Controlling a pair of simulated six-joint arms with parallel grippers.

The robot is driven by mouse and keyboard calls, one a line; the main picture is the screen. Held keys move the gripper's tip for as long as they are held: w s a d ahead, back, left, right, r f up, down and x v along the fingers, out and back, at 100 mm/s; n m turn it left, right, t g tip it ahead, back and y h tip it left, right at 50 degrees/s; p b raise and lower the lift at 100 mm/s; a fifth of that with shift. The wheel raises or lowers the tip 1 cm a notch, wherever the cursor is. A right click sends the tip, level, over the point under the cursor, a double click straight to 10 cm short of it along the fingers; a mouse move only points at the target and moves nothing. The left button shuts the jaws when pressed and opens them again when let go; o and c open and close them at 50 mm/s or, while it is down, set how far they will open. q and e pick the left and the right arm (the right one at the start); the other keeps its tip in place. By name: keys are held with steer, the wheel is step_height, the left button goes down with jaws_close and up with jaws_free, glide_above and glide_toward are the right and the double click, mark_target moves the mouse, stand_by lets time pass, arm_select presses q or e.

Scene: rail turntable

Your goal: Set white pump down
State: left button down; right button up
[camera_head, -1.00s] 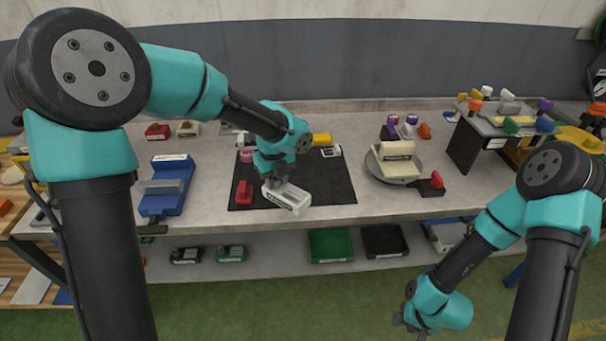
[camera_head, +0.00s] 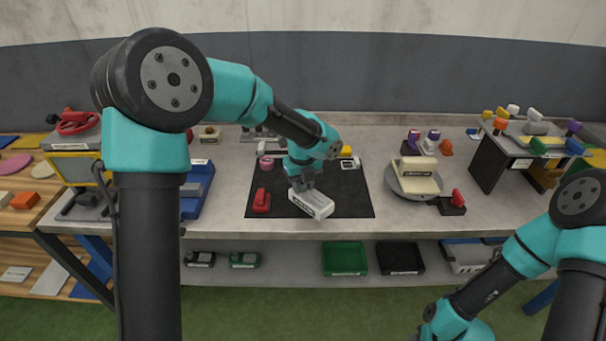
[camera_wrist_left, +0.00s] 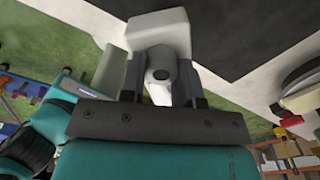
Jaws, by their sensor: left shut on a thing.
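The white pump (camera_head: 313,204) is a pale block with a dark label on its front side. My left gripper (camera_head: 301,184) is shut on its rear part, over the front of the black mat (camera_head: 352,207). The left wrist view shows the pump (camera_wrist_left: 160,35) between the fingers of the left gripper (camera_wrist_left: 160,84). I cannot tell whether the pump touches the mat. My right arm comes in at the lower right, and its gripper is cut off by the bottom edge.
A round turntable (camera_head: 396,186) with a cream block (camera_head: 417,183) stands to the right. A blue fixture (camera_head: 199,190) stands left of the mat. The mat's right front is clear.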

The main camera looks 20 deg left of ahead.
arm_select(q)
steer(key=w+a, duration=0.3)
steer(key=w, duration=0.6)
steer(key=shift+f, duration=0.4)
steer(key=shift+w+f, duration=0.2)
steer(key=shift+f, duration=0.7)
steer(key=shift+w+f, duration=0.15)
steer(key=shift+f, duration=0.75)
steer(key=shift+f, duration=0.15)
steer(key=c, duration=0.8)
jaws_free()
step_height(320, 180, up, 12)
steer(key=shift+r, duration=0.15)
